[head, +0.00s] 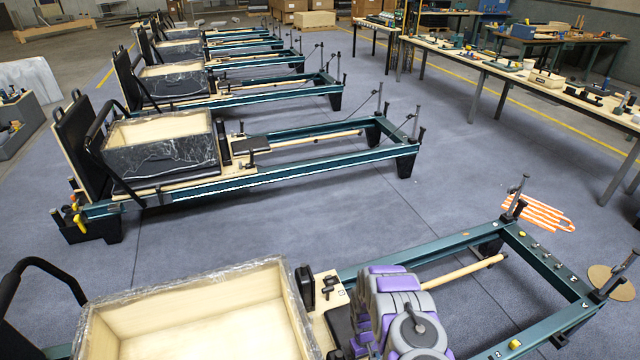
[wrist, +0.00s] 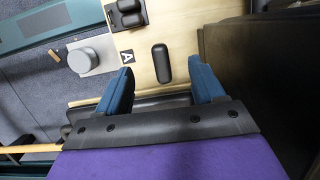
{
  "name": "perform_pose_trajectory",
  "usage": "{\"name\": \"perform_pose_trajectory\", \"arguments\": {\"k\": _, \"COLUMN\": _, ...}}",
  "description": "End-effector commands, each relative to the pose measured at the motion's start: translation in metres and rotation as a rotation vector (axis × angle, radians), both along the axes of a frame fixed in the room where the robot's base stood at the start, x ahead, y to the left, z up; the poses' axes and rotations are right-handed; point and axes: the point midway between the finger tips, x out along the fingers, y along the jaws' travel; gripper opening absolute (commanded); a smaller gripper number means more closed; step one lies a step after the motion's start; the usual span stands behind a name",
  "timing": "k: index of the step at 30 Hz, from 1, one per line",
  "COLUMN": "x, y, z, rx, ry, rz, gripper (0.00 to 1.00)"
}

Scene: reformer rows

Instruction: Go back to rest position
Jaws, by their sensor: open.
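My gripper (wrist: 162,72) shows in the wrist view with its two blue fingers spread apart and nothing between them. Beyond the fingers is a pale wooden board (wrist: 180,25) with a black oblong pad (wrist: 160,63) and a small black "A" label. In the head view my purple and grey arm is folded low over the nearest reformer (head: 560,265). My fingers cannot be made out there.
An open wooden box (head: 200,310) with plastic film stands left of my arm on the nearest reformer. More reformers (head: 290,172) stand in a row behind. Long worktables (head: 500,72) line the right. Floor between reformers is clear.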

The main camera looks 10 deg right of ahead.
Motion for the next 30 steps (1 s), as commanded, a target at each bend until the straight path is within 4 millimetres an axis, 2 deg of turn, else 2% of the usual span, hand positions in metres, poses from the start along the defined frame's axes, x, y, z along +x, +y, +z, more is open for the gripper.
{"name": "perform_pose_trajectory", "arguments": {"k": 4, "x": 0.005, "y": -0.002, "z": 0.012, "rx": -0.007, "ry": -0.004, "rz": -0.002, "gripper": 0.68}}
{"name": "perform_pose_trajectory", "arguments": {"k": 8, "x": 0.015, "y": -0.007, "z": 0.047, "rx": -0.024, "ry": -0.006, "rz": -0.010, "gripper": 0.68}}
{"name": "perform_pose_trajectory", "arguments": {"k": 12, "x": 0.027, "y": -0.012, "z": 0.100, "rx": -0.047, "ry": -0.015, "rz": -0.025, "gripper": 0.68}}
{"name": "perform_pose_trajectory", "arguments": {"k": 18, "x": 0.033, "y": -0.014, "z": 0.175, "rx": -0.074, "ry": -0.020, "rz": -0.046, "gripper": 0.68}}
{"name": "perform_pose_trajectory", "arguments": {"k": 24, "x": 0.027, "y": -0.010, "z": 0.248, "rx": -0.092, "ry": -0.026, "rz": -0.073, "gripper": 0.68}}
{"name": "perform_pose_trajectory", "arguments": {"k": 30, "x": 0.011, "y": -0.002, "z": 0.318, "rx": -0.102, "ry": -0.037, "rz": -0.097, "gripper": 0.68}}
